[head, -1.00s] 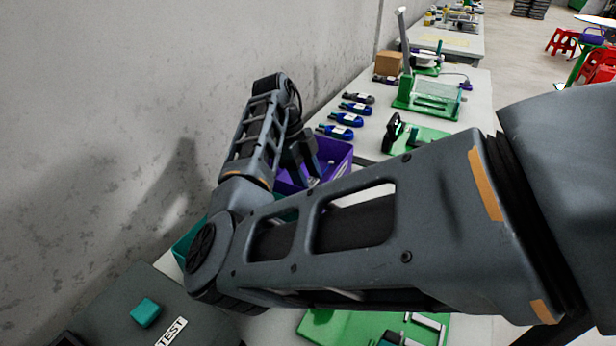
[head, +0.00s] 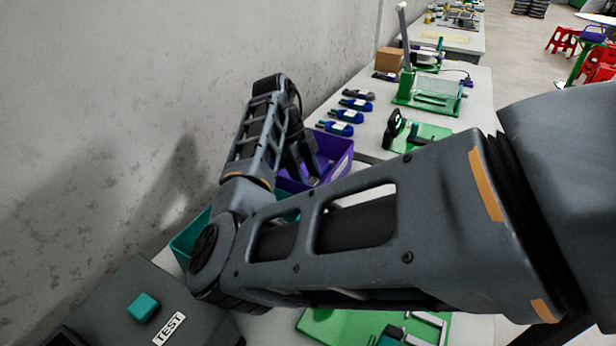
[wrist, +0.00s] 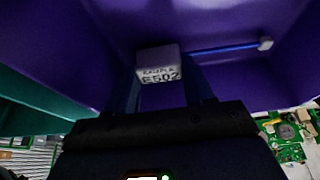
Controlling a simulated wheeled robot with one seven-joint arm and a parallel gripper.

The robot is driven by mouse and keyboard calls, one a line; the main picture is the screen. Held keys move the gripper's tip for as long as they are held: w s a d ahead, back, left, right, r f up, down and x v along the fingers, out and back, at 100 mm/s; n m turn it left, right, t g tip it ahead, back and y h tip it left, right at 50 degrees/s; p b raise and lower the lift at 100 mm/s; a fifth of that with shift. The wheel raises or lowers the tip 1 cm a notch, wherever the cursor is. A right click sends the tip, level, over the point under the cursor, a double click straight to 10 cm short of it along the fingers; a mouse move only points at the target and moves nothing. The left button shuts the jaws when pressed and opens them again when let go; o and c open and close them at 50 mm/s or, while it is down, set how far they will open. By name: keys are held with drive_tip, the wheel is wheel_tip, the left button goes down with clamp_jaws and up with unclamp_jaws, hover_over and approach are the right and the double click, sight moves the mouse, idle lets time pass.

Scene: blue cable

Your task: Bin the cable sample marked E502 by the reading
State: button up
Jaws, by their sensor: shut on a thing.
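The cable sample is in the wrist view. Its pale tag (wrist: 158,66) reads E502 on the lower line, and the upper line is hard to read. A thin blue cable (wrist: 225,47) runs right from the tag to a small white end (wrist: 265,43). My gripper (wrist: 162,84) is shut on the sample at the tag, with one dark finger on each side. It is down inside the purple bin (wrist: 105,35). In the head view my gripper (head: 309,175) reaches into the purple bin (head: 338,155), and the sample cannot be made out.
A teal bin (head: 187,238) stands nearer, partly behind my arm. Several blue-handled tools (head: 340,129) and green fixtures (head: 428,95) lie on the bench beyond. The wall is close on the left.

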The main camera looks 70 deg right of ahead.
drive_tip(key=shift+f, duration=0.35)
idle(0.3)
drive_tip(key=o, duration=1.2)
drive_tip(key=shift+o, duration=0.2)
wheel_tip(320, 180, up, 12)
drive_tip(key=p, duration=0.8)
idle(0.5)
